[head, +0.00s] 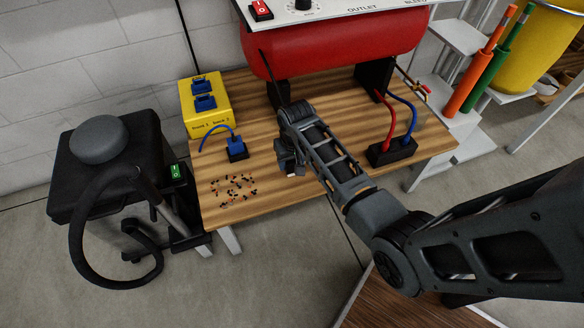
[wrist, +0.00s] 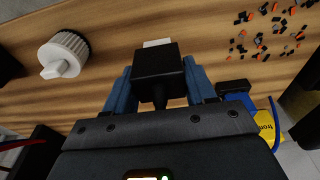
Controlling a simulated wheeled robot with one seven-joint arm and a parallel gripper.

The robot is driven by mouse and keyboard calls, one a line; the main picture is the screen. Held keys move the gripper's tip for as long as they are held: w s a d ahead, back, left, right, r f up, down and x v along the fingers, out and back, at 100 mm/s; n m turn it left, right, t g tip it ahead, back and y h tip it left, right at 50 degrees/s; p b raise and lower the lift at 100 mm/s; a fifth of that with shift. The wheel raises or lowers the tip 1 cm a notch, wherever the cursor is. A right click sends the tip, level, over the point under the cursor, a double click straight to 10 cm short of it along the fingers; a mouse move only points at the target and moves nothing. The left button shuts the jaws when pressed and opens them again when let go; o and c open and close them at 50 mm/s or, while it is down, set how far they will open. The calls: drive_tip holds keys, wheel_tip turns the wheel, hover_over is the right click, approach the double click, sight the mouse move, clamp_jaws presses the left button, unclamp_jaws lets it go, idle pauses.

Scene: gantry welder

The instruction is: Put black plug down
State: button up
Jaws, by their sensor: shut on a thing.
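The black plug (wrist: 160,72) is in the wrist view, a dark block with a pale tip at its top edge. My gripper (wrist: 160,90) is shut on it, with a blue finger on each side. The wooden table (wrist: 130,25) lies beyond the plug; I cannot tell whether the plug touches it. In the head view my gripper (head: 287,160) is low over the middle of the wooden table (head: 270,195), and the arm largely hides the plug.
Scattered orange and black bits (head: 233,190) lie left of my gripper. A blue plug (head: 237,150) and yellow box (head: 207,105) stand behind them. A black block with red and blue cables (head: 392,152) is right. A white ribbed knob (wrist: 63,53) lies near the plug.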

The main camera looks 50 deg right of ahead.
sight(292, 168)
drive_tip(key=shift+f+b, duration=0.4)
drive_tip(key=shift+f, duration=1.4)
drive_tip(key=shift+f, duration=0.1)
drive_tip(key=o, duration=1.1)
drive_tip(key=r+p, duration=0.1)
drive_tip(key=r, duration=0.3)
drive_tip(key=s+r+p, duration=0.1)
drive_tip(key=r, duration=0.3)
drive_tip(key=a+r+p, duration=0.1)
drive_tip(key=r, duration=0.3)
drive_tip(key=shift+s, duration=0.3)
